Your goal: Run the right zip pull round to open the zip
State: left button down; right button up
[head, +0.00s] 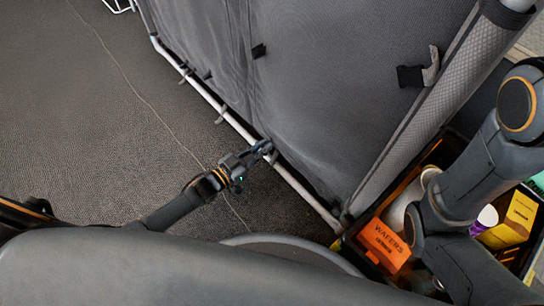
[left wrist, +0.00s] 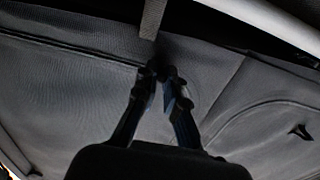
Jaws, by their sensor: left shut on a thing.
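A grey fabric awning wall (head: 330,90) hangs down to a pale rail at the floor. My left gripper (head: 266,146) is at the wall's lower edge, just above the rail, where a seam line (head: 249,70) comes down the fabric. In the left wrist view, the fingertips (left wrist: 163,74) close on a small dark thing at the fabric, taken to be the right zip pull; the fingers mostly hide it. Seam lines (left wrist: 75,50) run near the fingertips, and a strap (left wrist: 151,18) hangs just above them. My right gripper is not in view; only my right arm shows.
A pale rail (head: 203,92) runs along the wall's foot. A padded post (head: 420,120) stands at the right. The dark floor mat (head: 90,110) at left is clear.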

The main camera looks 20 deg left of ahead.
pick_arm(q)
jog(key=w+a, duration=0.1)
jog(key=a, duration=0.1)
jog(key=w+a+b, duration=0.1)
jog(key=w+a, duration=0.1)
jog(key=a, duration=0.1)
jog(key=shift+w+a+f, duration=0.15)
jog(key=shift+w+a, duration=0.2)
jog(key=shift+w+a+b, duration=0.35)
jog(key=shift+a, duration=0.25)
jog(key=c, duration=1.5)
grip_release()
jog(key=shift+w+a, duration=0.1)
jog(key=shift+o, duration=0.4)
jog(key=v, duration=1.2)
